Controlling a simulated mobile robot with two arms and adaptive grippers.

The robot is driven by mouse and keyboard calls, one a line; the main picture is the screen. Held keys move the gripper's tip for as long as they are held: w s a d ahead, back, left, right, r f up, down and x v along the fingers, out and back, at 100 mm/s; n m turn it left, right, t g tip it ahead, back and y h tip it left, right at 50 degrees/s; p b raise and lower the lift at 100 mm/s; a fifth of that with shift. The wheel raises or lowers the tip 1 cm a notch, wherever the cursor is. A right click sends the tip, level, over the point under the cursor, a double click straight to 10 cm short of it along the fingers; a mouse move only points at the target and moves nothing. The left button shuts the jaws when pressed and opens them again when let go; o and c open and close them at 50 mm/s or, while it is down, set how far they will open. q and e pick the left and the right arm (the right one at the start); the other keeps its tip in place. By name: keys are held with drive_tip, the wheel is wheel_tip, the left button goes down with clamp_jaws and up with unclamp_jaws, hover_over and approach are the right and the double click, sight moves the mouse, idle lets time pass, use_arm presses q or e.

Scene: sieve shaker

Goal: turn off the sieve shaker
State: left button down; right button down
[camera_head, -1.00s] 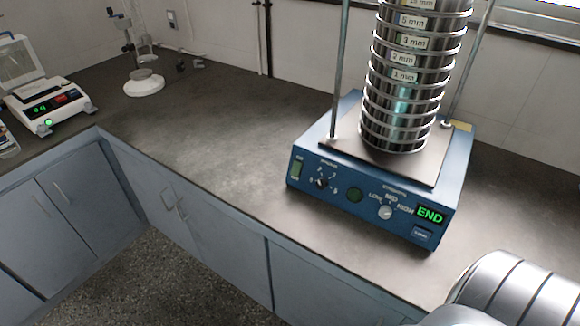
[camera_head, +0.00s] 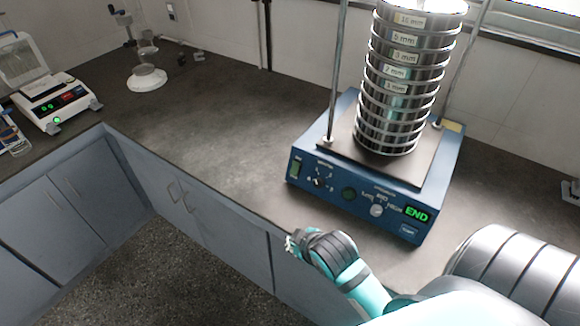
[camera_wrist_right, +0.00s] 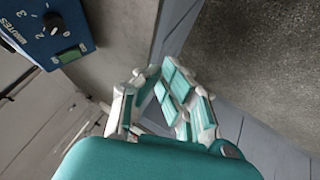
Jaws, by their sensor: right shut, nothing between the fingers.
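The sieve shaker (camera_head: 300,195) is a blue box with a tall stack of metal sieves (camera_head: 392,90) upright on its top plate. Its front panel has a green switch (camera_head: 295,169) at the left end, knobs, and a display (camera_head: 416,214) reading END in green. My right gripper (camera_head: 290,244) is in front of and below the panel, near the counter's front edge, apart from the shaker. In the right wrist view, my right gripper (camera_wrist_right: 160,75) is shut and empty. The shaker's corner with a dial and the green switch (camera_wrist_right: 69,54) shows at that view's upper left. My left gripper is not in view.
The dark counter (camera_head: 215,115) is clear left of the shaker. A balance (camera_head: 55,100) and a white-based stand (camera_head: 147,79) sit at the far left. Blue-grey cabinets (camera_head: 215,225) are below the counter. Metal rods flank the sieve stack.

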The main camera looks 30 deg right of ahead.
sight(295, 168)
drive_tip(key=w+d+r+n+t+h, duration=0.1)
drive_tip(key=w+d+r+n+t, duration=0.1)
drive_tip(key=w, duration=0.3)
drive_tip(key=w+d+r+n+t+h, duration=0.1)
drive_tip(key=w+d+r+t, duration=0.1)
drive_tip(key=w+d+r, duration=0.2)
drive_tip(key=shift+w+d+r+n, duration=0.4)
drive_tip(key=shift+w+d, duration=0.1)
drive_tip(key=shift+w, duration=0.7)
drive_tip(key=x, duration=0.4)
drive_tip(key=d+p+x, duration=0.1)
drive_tip(key=x, duration=0.3)
drive_tip(key=s+d+f+p+x, duration=0.1)
drive_tip(key=x, duration=0.4)
drive_tip(key=shift+s, duration=0.15)
drive_tip(key=shift+f, duration=0.1)
